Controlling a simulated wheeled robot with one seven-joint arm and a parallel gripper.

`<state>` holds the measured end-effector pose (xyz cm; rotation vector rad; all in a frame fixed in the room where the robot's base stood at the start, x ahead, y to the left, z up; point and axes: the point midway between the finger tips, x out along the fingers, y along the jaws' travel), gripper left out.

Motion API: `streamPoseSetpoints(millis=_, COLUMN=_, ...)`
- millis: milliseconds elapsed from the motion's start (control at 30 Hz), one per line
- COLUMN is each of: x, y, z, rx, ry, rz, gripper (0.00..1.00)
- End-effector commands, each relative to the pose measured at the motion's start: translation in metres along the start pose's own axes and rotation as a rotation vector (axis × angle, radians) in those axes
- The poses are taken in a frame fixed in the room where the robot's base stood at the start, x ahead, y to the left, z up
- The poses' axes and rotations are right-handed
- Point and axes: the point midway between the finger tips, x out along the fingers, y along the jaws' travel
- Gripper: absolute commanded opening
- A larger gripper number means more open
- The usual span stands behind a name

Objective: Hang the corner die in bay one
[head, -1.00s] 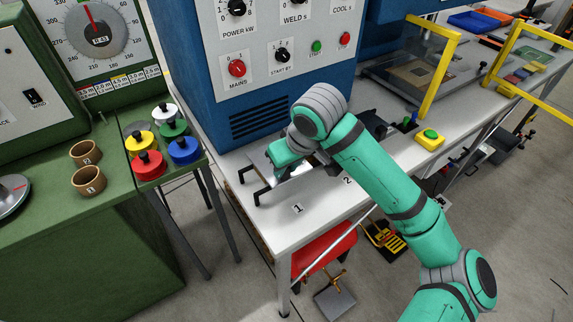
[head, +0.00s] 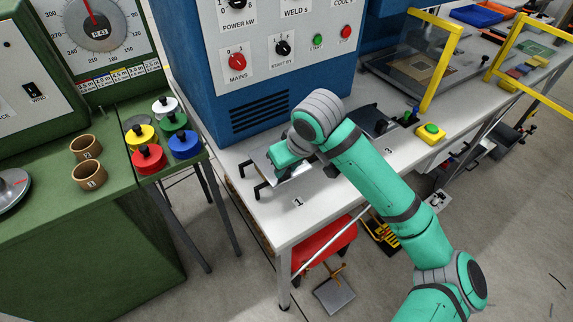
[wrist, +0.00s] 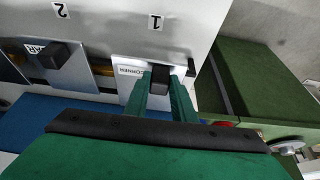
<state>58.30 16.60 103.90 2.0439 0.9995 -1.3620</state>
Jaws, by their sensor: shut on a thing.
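The corner die is a pale plate with the word CORNER on it and a dark block handle; it shows in the wrist view (wrist: 132,66), at the bay marked 1 (wrist: 155,22). My gripper (wrist: 161,86) is shut on the dark handle, one green finger on each side. In the head view the plate's bright edge (head: 298,173) shows beneath my gripper, above black hooks (head: 260,190) at the bench end. My arm hides part of it. I cannot tell whether the plate rests on the hooks or hangs just clear of them.
A second plate (wrist: 88,72) with a dark handle sits at the bay marked 2. The blue welder cabinet (head: 255,105) stands behind the bays. A green table (head: 110,190) with coloured knobbed weights is at the left. A yellow button box (head: 430,133) sits farther right.

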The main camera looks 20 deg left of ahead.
Motion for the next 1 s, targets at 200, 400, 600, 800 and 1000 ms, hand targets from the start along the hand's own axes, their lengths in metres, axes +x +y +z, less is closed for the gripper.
streamPoseSetpoints(millis=200, x=0.005, y=0.000, z=0.002, rx=0.001, ry=0.002, rz=0.001, gripper=0.00)
streamPoseSetpoints(millis=400, x=0.009, y=0.000, z=0.004, rx=0.001, ry=0.002, rz=0.001, gripper=0.00)
streamPoseSetpoints(millis=600, x=0.014, y=0.000, z=0.005, rx=0.001, ry=0.002, rz=0.000, gripper=0.00)
streamPoseSetpoints(millis=800, x=0.018, y=0.000, z=0.007, rx=0.000, ry=0.002, rz=0.001, gripper=0.00)
streamPoseSetpoints(millis=1000, x=0.021, y=0.000, z=0.009, rx=0.000, ry=0.002, rz=0.002, gripper=0.30)
